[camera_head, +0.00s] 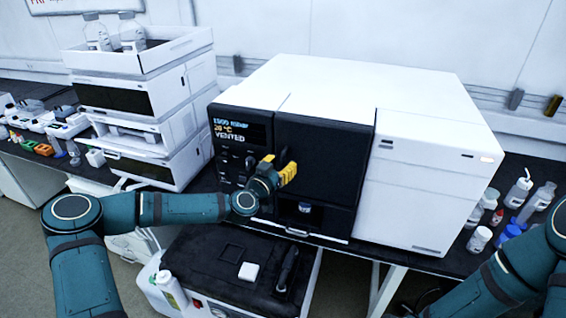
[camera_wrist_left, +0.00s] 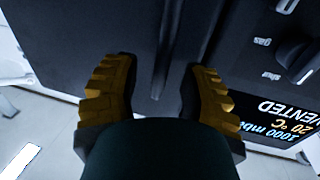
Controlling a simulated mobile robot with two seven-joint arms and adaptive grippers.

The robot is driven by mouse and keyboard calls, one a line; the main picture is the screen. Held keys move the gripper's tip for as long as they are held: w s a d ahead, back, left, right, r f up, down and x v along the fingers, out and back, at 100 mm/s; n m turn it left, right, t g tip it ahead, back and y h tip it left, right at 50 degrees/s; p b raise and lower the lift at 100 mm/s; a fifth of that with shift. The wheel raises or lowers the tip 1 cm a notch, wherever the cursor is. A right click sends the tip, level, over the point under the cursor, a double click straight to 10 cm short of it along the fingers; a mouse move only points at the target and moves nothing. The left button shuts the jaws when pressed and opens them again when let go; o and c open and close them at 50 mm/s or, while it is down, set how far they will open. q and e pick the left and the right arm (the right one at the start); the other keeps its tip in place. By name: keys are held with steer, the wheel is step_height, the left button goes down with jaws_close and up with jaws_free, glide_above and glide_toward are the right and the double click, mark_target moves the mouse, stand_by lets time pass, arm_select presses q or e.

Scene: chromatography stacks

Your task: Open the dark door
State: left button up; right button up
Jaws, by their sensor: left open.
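The dark door (camera_head: 335,150) is a black panel in the front of a white instrument, right of its control panel, and looks closed. My left gripper (camera_head: 283,168) is in front of the door's left part, close to it. In the left wrist view, my left gripper (camera_wrist_left: 162,95) has its two yellow fingers spread. A dark upright ridge or bar (camera_wrist_left: 168,50) on the front shows between them; I cannot tell whether they touch it. My right arm (camera_head: 510,275) shows at lower right, its gripper out of view.
The control panel (camera_head: 240,140) reads "VENTED". A chromatography stack (camera_head: 150,100) with bottles on top stands at left. Small bottles (camera_head: 490,215) stand right of the instrument. A black-topped box (camera_head: 235,262) with a white bottle (camera_head: 171,290) beside it sits low in front.

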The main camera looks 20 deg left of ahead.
arm_select(q)
steer(key=shift+w+d, duration=0.15)
steer(key=shift+w, duration=0.4)
jaws_close()
